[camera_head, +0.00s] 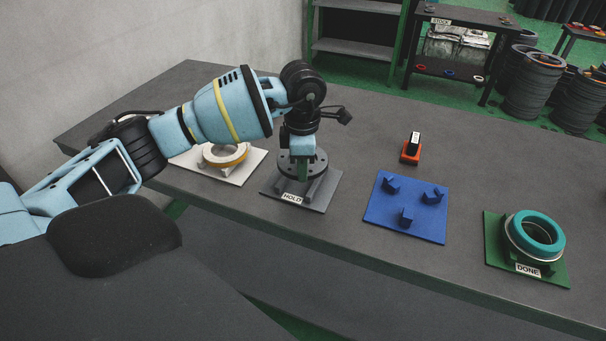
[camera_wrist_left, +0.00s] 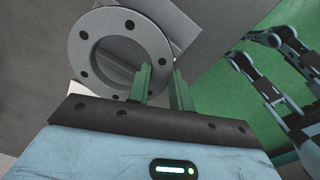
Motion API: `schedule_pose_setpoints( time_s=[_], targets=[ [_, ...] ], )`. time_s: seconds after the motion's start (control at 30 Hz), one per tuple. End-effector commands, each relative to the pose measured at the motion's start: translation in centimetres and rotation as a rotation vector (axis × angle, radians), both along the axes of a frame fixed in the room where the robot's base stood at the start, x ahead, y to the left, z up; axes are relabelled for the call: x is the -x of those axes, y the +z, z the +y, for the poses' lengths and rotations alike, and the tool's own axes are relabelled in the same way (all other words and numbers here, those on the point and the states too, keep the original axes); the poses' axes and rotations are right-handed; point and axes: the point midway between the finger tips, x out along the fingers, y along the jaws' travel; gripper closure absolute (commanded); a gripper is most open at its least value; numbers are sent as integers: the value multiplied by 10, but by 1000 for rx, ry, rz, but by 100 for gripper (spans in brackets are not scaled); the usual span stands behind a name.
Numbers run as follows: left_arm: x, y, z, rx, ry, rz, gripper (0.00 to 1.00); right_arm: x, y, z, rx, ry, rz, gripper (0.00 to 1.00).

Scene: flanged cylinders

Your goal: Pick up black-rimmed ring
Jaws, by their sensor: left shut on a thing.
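A dark grey flanged ring (camera_head: 287,168) with bolt holes is at the grey pad marked HOLD (camera_head: 323,201). In the left wrist view the ring (camera_wrist_left: 80,55) shows its flat face, round opening and several holes. No separate black rim stands out on it. My left gripper (camera_head: 303,174) points down at the ring and hides part of it. Its green fingers (camera_wrist_left: 162,82) are shut on the ring's edge in the left wrist view. I cannot tell whether the ring is clear of the pad. My right gripper is not in view.
A white pad (camera_head: 246,172) with a white and orange ring (camera_head: 226,156) lies left. A blue pad (camera_head: 400,222) with three blocks is right of HOLD. The green DONE pad (camera_head: 495,232) bears a teal-topped ring (camera_head: 519,232). An orange-black item (camera_head: 411,153) stands behind the blue pad.

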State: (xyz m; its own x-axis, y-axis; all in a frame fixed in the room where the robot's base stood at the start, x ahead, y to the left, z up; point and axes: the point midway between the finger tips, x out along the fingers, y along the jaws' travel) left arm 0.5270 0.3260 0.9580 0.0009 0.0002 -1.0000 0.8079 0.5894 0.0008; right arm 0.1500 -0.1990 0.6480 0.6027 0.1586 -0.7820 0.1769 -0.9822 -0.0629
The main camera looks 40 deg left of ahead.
Motion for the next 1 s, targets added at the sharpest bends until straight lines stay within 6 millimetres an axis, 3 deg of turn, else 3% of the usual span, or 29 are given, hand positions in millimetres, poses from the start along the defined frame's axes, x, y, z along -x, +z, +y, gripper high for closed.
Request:
schedule_pose_setpoints(
  time_s=[0.6, 1.0],
  targets=[
    [81, 11, -87, 2, -6, -4, 100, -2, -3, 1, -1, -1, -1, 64],
    [109, 14, -114, 1, -3, -3, 100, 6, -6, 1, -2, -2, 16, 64]
  ],
)
